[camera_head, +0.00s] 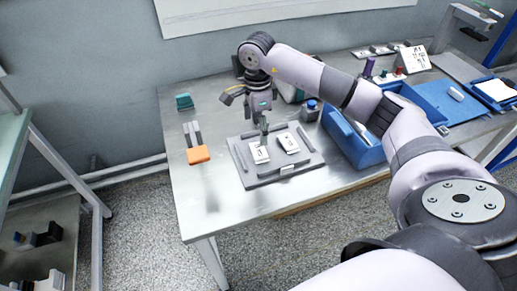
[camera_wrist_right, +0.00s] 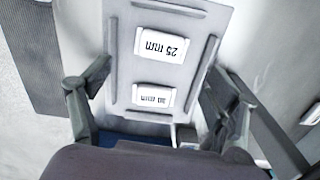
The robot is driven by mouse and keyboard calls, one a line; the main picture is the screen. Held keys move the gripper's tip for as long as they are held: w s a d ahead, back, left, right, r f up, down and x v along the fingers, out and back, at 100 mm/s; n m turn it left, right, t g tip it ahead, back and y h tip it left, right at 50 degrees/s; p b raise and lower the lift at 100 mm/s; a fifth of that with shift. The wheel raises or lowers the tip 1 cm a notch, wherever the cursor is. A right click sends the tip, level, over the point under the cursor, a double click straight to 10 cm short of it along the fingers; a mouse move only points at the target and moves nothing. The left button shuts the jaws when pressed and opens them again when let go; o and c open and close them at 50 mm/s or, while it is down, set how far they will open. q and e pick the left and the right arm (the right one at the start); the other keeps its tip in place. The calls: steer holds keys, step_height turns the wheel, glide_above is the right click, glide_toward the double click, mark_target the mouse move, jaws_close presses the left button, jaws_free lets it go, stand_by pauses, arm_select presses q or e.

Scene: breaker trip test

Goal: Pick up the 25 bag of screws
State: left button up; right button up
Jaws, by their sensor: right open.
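The 25 bag (camera_wrist_right: 162,46) is a small white packet marked "25 mm", upside down in the wrist view, lying on a grey tray (camera_wrist_right: 122,80). A second white packet (camera_wrist_right: 152,97) with a less legible mark lies below it there. In the head view two white packets, one on the left (camera_head: 259,154) and one on the right (camera_head: 287,143), lie on the grey tray (camera_head: 265,178); their labels are too small to read. My right gripper (camera_head: 264,127) points down above the tray. In the wrist view its fingers (camera_wrist_right: 155,82) are apart and empty. My left gripper is out of view.
A blue bin (camera_head: 355,150) stands right of the tray, with a dark blue-capped bottle (camera_head: 311,110) near it. An orange-ended item (camera_head: 198,155) and a teal block (camera_head: 184,102) lie at left. The table's front left corner is clear.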

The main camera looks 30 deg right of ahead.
mark_target(257, 150)
step_height(257, 150, down, 3)
steer(key=shift+w+f, duration=0.1)
steer(key=shift+f, duration=0.05)
steer(key=shift+f+p, duration=0.5)
steer(key=shift+f, duration=0.35)
step_height(257, 150, down, 4)
steer(key=shift+f+p, duration=0.25)
steer(key=shift+p, duration=0.5)
steer(key=shift+f, duration=0.15)
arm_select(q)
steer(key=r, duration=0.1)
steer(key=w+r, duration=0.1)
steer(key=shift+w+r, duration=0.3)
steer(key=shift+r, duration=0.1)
arm_select(e)
steer(key=shift+c, duration=0.6)
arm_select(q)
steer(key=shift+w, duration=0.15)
arm_select(e)
steer(key=c, duration=1.1)
steer(key=shift+c, duration=0.2)
